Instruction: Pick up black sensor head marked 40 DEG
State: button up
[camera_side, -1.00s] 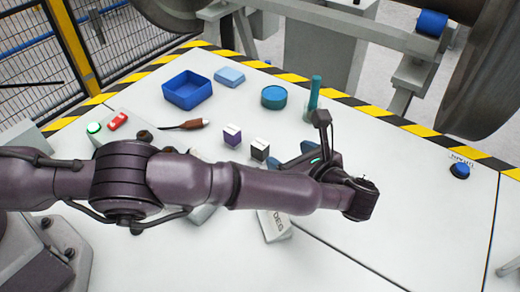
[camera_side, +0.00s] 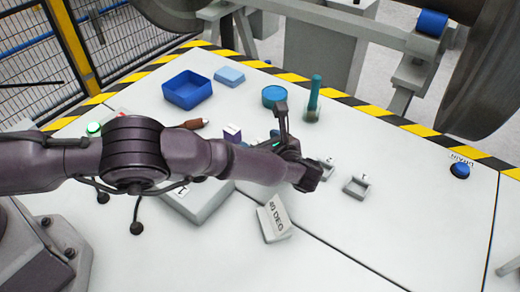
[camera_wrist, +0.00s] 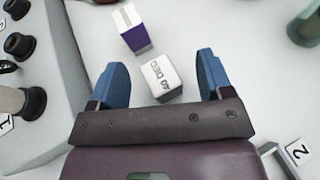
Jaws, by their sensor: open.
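The black sensor head (camera_wrist: 159,80) shows in the wrist view as a small block with a white top marked 40 DEG and a dark side. It lies between the two blue fingers of my gripper (camera_wrist: 162,62), apart from both. My gripper is open and empty.
A white plate marked 40 DEG (camera_side: 275,221) stands at the table's front. A grey box (camera_side: 200,203) with knobs is beside my arm. Two small brackets (camera_side: 357,187) sit to the right. A blue tray (camera_side: 180,97), a teal round container (camera_side: 274,94) and a green cylinder (camera_side: 314,95) stand farther back.

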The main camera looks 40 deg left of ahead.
jog(key=shift+w+a+f, duration=0.1)
jog(key=shift+w+a, duration=0.05)
jog(key=shift+a, duration=0.2)
jog(key=c, duration=1.3)
jog(key=shift+o, duration=0.2)
